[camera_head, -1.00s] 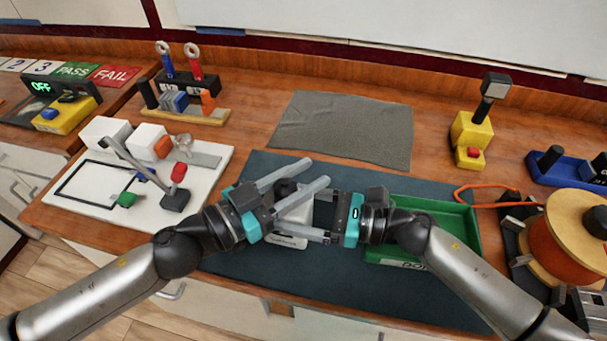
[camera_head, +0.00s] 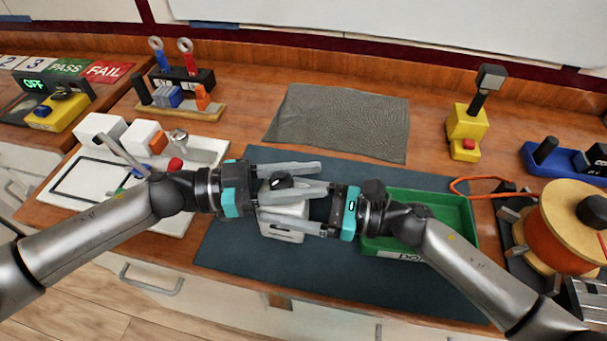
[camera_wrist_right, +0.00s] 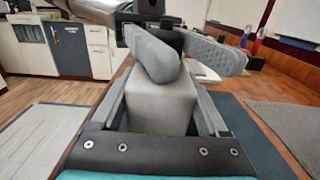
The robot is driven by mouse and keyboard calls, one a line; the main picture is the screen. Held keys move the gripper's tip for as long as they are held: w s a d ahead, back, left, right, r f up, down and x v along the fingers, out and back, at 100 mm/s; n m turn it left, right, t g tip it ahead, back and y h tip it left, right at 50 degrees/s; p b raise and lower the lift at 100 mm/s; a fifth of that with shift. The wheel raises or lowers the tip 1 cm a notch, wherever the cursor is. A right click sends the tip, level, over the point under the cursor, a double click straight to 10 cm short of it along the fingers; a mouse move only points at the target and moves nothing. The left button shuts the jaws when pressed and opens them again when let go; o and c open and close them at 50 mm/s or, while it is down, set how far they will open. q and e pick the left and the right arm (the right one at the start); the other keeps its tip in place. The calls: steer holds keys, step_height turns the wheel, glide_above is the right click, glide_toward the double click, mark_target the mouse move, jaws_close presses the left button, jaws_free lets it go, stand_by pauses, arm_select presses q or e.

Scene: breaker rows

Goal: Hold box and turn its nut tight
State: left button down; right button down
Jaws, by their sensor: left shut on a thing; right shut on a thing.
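A pale grey-white box (camera_head: 284,209) is over the dark blue mat, with a black nut (camera_head: 282,181) on its top. My right gripper (camera_head: 263,207) is shut on the box, one finger along each side. The right wrist view shows the box (camera_wrist_right: 160,105) between its fingers. My left gripper (camera_head: 323,179) lies across the box top, its fingers shut on the nut from both sides. Its fingers also cross above the box in the right wrist view (camera_wrist_right: 190,57). The nut's lower part and the box's far side are hidden. I cannot tell whether the box touches the mat.
A green tray (camera_head: 462,225) is right of the box, partly under my right arm. A grey cloth (camera_head: 340,122) lies behind. A wire spool (camera_head: 565,225) stands at the right, a white board with parts (camera_head: 80,185) at the left. The mat's front (camera_head: 330,275) is clear.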

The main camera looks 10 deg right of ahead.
arm_select(q)
steer(key=shift+f, duration=0.1)
stand_by(0.3)
steer(key=shift+c, duration=2.1)
jaws_free()
steer(key=shift+a, duration=0.1)
steer(key=a, duration=1.2)
steer(key=shift+s, duration=0.1)
